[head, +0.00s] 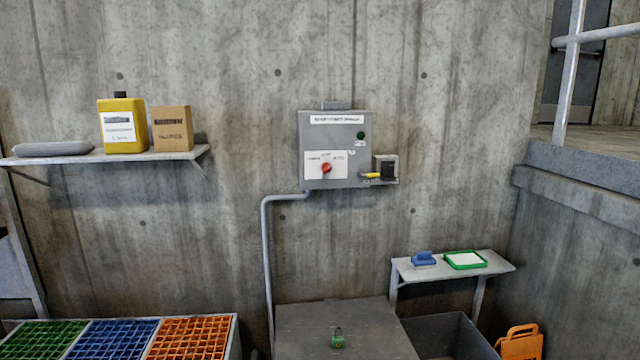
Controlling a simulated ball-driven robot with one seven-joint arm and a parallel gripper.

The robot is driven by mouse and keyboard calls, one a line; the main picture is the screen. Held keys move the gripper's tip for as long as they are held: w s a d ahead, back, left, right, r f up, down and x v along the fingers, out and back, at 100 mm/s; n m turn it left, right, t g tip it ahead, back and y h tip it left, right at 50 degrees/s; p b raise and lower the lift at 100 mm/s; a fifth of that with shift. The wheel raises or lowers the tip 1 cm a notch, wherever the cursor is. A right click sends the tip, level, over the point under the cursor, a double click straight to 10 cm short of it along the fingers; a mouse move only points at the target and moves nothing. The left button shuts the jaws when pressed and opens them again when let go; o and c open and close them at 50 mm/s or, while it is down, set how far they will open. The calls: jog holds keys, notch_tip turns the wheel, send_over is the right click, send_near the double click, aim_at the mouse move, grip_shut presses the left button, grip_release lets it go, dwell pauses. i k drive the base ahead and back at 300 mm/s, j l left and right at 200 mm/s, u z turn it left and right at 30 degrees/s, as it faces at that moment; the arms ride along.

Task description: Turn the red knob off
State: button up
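The red knob (326,168) sits on a white label plate (340,160) on the front of a grey control box (311,140) fixed to the concrete wall. Small markings surround the knob, but they are too small to read. A dark green round button or lamp (360,135) is at the box's upper right. A small bracket (390,160) at the box's right side holds a black item with a yellow part (371,175). My gripper is not in view.
A shelf (70,159) at left holds a yellow canister (124,140) and cardboard box (171,140). The wall around the control box is clear.

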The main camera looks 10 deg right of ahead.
aim_at(326, 167)
jog(key=i+j, duration=0.3)
jog(key=i, duration=0.2)
jog(key=i+j, duration=0.65)
jog(key=i, duration=0.3)
